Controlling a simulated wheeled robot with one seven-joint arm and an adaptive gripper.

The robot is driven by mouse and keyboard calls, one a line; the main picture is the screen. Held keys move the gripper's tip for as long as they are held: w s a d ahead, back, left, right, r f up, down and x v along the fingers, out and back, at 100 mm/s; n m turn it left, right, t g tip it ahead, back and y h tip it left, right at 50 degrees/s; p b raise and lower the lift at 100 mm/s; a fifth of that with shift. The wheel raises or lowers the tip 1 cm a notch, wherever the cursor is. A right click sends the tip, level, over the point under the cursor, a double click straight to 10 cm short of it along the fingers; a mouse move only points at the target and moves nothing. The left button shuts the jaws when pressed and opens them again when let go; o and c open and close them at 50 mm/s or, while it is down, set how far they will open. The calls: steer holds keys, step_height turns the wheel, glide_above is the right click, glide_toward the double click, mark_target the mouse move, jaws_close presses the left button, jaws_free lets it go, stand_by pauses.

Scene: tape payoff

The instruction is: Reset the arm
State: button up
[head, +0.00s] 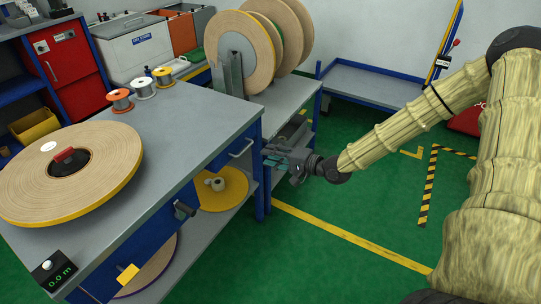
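My arm reaches in from the right side of the head view. My gripper (283,157) hangs off the right edge of the grey workbench (200,125), near its blue corner post. Its fingers point left, toward the bench. The fingers are small and dark against the shelving, so I cannot tell whether they are apart. No held object shows clearly. A large tape reel (110,165) with a red-handled hub lies flat on the bench at the left.
Small wire spools (145,88) stand at the bench's back edge. Large upright reels (240,45) stand on a side table (285,100) behind. A yellow reel (222,190) lies on the lower shelf. A blue-framed cart (370,84) stands behind. Green floor right of the bench is open.

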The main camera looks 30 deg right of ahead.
stand_by(0.3)
steer(key=s+a+f+n+g+h, duration=0.2)
steer(key=s+a+f+g, duration=0.25)
steer(key=s+f, duration=0.45)
steer(key=s+a+f+n+g+h, duration=0.1)
steer(key=s+a+f+n+g, duration=0.2)
steer(key=s+a+f, duration=0.55)
steer(key=s+d+f+n+g+h, duration=0.1)
steer(key=s+f+n+g+h, duration=0.2)
steer(key=s+f, duration=0.7)
steer(key=s+d+n+g+h, duration=0.2)
steer(key=s+n+g, duration=0.1)
steer(key=s, duration=0.9)
step_height(320, 180, up, 14)
steer(key=p, duration=1.4)
steer(key=shift+s+r, duration=0.2)
steer(key=shift+s, duration=0.05)
steer(key=shift+t, duration=0.25)
